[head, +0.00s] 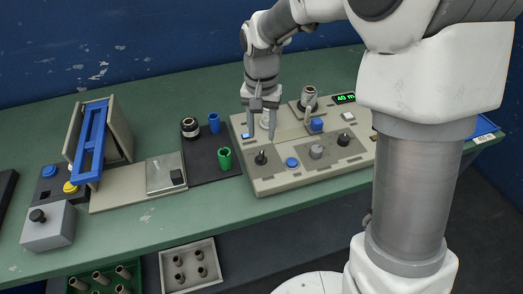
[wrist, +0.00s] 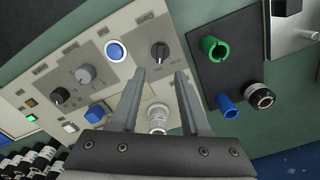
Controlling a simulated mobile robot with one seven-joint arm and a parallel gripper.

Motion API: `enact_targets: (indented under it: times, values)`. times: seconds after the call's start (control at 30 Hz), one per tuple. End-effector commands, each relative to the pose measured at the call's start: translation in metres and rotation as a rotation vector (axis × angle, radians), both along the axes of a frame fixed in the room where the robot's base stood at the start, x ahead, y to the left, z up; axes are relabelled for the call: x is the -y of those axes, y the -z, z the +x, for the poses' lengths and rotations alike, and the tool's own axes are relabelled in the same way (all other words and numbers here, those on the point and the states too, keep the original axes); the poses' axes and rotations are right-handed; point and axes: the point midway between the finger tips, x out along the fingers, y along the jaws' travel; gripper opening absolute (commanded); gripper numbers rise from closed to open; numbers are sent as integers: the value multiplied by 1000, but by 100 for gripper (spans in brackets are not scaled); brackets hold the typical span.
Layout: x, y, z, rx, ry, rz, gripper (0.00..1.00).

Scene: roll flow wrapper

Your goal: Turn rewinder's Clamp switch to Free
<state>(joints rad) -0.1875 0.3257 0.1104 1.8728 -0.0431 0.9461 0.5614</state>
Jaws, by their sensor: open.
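The rewinder (head: 285,181) is a beige console with knobs and buttons on its sloped top. A black rotary knob (head: 260,157) sits at its front left; it also shows in the wrist view (wrist: 159,50), just beyond my fingertips. A second black knob (head: 347,140) sits at the right, also in the wrist view (wrist: 60,95). My gripper (head: 261,134) points down over the left part of the console, open and empty. In the wrist view its fingertips (wrist: 160,74) stand apart.
Between the black knobs are a blue button (head: 292,162) and a grey knob (head: 316,152). A metal spindle (wrist: 157,118) shows between my fingers. A green tube (head: 224,159) and blue tube (head: 214,122) stand on a dark mat to the left. A blue frame (head: 91,140) stands further left.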

Motion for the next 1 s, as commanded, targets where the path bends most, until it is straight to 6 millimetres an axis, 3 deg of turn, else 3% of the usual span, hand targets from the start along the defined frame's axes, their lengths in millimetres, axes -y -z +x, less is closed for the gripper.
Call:
enact_targets:
  times: [0.1,0.3,0.5,0.77,1.0]
  values:
    - [0,29,-1,-3,0,-1,46]
    - [0,59,0,-1,0,-1,46]
    - [0,72,0,0,-1,-1,46]
    - [0,73,0,1,-1,0,46]
    - [0,72,0,1,0,0,7]
